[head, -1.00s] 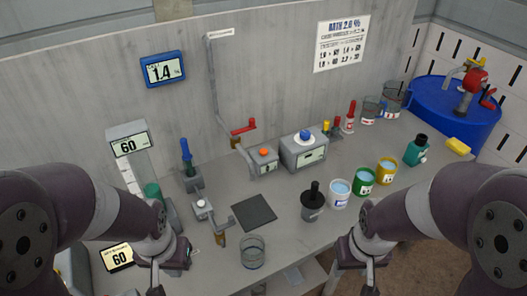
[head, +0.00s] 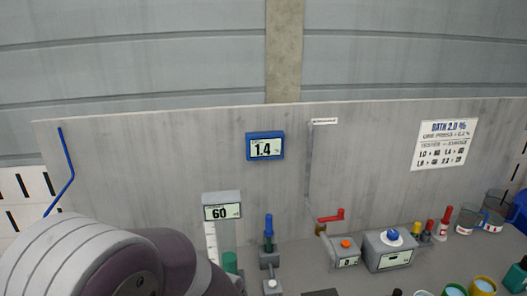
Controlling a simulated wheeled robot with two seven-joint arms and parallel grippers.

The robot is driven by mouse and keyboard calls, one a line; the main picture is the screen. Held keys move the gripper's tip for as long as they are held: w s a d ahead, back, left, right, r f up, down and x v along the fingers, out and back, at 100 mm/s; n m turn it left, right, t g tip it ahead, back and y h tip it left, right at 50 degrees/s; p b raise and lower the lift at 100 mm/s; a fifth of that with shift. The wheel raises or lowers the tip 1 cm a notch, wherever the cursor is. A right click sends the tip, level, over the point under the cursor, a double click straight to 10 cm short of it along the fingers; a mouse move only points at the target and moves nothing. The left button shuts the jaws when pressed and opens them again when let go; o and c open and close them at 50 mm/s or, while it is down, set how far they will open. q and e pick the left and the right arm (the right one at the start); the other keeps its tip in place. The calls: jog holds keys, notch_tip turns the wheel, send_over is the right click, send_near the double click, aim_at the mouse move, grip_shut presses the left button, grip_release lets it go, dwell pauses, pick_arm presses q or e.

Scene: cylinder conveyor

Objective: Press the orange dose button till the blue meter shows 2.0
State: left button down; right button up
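The blue meter (head: 265,147) hangs on the grey back panel in the head view and reads 1.4. The orange dose button (head: 346,243) sits on top of a small grey box (head: 347,258) on the bench, below a pipe with a red-handled valve (head: 332,216). Nothing of mine touches the button. One of my arms shows at the lower left, but its gripper is out of the picture. My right gripper is also out of the picture.
A sign (head: 443,144) on the panel reads "BATH 2.0 %" and "one press = 0.2 %".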

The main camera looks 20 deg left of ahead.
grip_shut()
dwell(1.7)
